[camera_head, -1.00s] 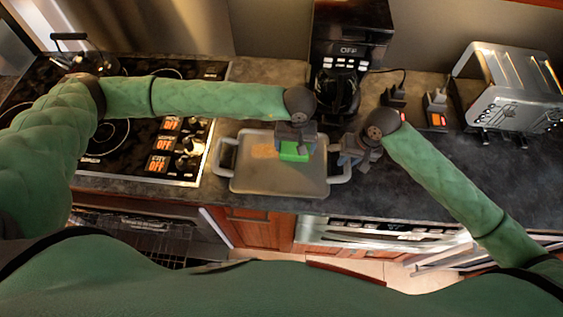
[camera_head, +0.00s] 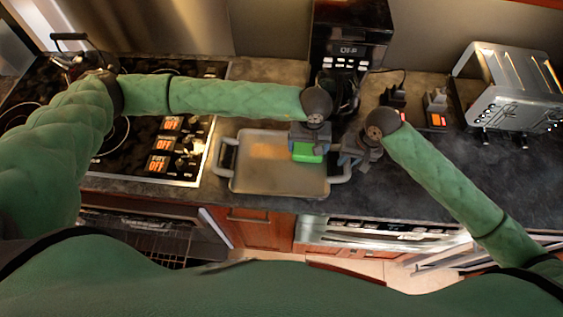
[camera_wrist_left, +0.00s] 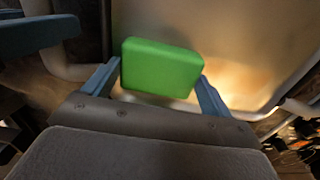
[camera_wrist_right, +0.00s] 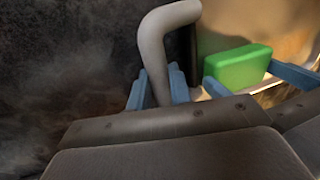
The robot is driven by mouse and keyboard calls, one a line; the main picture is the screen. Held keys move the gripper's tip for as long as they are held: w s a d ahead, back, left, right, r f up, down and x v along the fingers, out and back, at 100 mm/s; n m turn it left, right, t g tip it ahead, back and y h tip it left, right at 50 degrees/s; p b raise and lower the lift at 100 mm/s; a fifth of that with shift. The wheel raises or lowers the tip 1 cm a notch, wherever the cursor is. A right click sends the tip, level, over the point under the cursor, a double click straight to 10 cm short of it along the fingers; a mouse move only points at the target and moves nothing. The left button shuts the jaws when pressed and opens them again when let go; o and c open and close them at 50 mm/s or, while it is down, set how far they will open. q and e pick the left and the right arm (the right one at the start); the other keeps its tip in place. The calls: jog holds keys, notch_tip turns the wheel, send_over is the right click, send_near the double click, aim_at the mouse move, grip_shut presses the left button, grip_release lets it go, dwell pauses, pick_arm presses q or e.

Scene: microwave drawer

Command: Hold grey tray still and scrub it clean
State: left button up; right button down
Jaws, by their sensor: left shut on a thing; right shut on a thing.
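The grey tray (camera_head: 268,180) lies on the counter with a handle at each side. A brownish stain (camera_head: 268,151) shows on its surface toward the back; it also shows in the left wrist view (camera_wrist_left: 250,78). My left gripper (camera_head: 308,147) is shut on a green sponge (camera_head: 308,153), over the tray's back right part. The sponge sits between both fingers in the left wrist view (camera_wrist_left: 160,68). My right gripper (camera_head: 352,160) is shut on the tray's right handle, seen between its fingers in the right wrist view (camera_wrist_right: 153,50). Whether the sponge touches the tray is hard to tell.
A stove (camera_head: 135,140) is directly left of the tray. A coffee maker (camera_head: 350,40) stands behind, and a toaster (camera_head: 512,85) stands at the back right. Power plugs and an outlet (camera_head: 436,118) are behind my right arm. The counter to the right (camera_head: 480,165) is clear.

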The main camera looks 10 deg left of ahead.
aim_at(298, 148)
pick_arm(q)
jog(key=shift+a, duration=0.15)
jog(key=shift+a+f, duration=0.2)
jog(key=shift+a, duration=1)
jog(key=shift+s+a, duration=0.1)
jog(key=shift+a, duration=0.85)
jog(key=shift+d+r, duration=0.25)
jog(key=shift+d, duration=1)
jog(key=shift+d, duration=0.15)
jog(key=shift+d+f, duration=0.15)
jog(key=shift+d, duration=0.7)
jog(key=shift+a, duration=1.35)
jog(key=shift+a, duration=0.1)
jog(key=shift+a+f, duration=0.15)
jog(key=shift+a, duration=1.1)
